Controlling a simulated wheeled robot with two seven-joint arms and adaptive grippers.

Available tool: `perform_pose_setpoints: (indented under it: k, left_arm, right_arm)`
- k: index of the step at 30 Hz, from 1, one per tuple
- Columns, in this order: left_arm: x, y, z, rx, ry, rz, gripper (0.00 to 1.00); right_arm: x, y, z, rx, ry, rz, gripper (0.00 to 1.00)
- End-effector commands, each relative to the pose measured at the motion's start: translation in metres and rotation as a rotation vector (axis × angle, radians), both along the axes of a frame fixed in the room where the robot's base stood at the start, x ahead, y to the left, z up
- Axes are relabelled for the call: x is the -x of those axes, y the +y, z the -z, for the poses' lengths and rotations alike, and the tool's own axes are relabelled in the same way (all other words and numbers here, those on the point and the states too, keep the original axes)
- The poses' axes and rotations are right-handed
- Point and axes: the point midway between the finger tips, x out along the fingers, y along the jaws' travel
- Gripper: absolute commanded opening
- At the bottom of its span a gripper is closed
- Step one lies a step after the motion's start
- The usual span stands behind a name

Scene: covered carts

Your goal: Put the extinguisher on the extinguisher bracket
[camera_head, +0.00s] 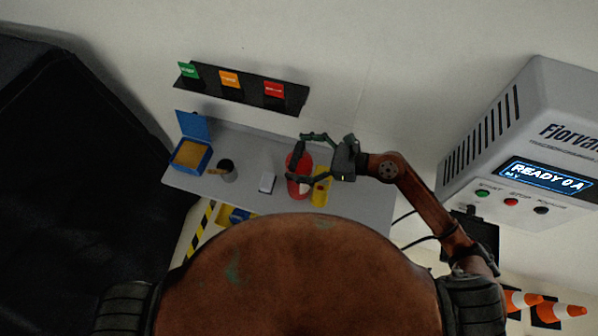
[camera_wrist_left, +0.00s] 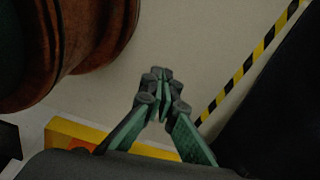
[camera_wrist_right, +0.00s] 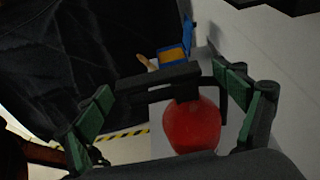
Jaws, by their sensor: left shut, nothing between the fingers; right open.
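The red extinguisher (camera_head: 294,186) stands on the grey shelf in the head view. In the right wrist view the extinguisher (camera_wrist_right: 192,128) shows its red body and black top between the fingers. My right gripper (camera_head: 297,157) is open, with its fingers spread to either side of the extinguisher's top; I cannot tell whether they touch it. A yellow piece (camera_head: 321,188) with a red spot is just right of the extinguisher; I cannot tell if it is the bracket. My left gripper (camera_wrist_left: 158,76) is shut and empty over pale floor in the left wrist view.
The grey shelf (camera_head: 240,190) also bears an open blue box (camera_head: 190,154), a dark cup (camera_head: 227,171) and a small white block (camera_head: 267,183). A black rail (camera_head: 245,87) with coloured tags is on the wall behind. A grey machine (camera_head: 530,150) stands right; dark cloth covers the left.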

Motion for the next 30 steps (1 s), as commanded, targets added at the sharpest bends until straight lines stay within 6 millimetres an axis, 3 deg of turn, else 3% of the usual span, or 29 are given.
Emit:
perform_pose_setpoints:
  k: [4, 9, 21, 30]
  left_arm:
    - [-0.023, 0.0, -0.004, 0.001, -0.029, 0.006, 0.0]
    - [-0.029, 0.0, -0.004, 0.001, -0.037, 0.007, 0.0]
    - [-0.009, 0.001, -0.002, -0.001, -0.011, 0.002, 0.0]
    - [-0.011, 0.001, -0.003, -0.001, -0.013, 0.003, 0.0]
  right_arm:
    - [-0.002, 0.006, 0.002, 0.001, 0.0, -0.001, 0.89]
    - [-0.002, 0.006, 0.003, 0.001, 0.0, -0.001, 0.89]
    - [-0.002, 0.006, 0.003, 0.0, -0.001, -0.001, 0.62]
    - [-0.002, 0.006, 0.003, 0.001, 0.0, -0.001, 0.41]
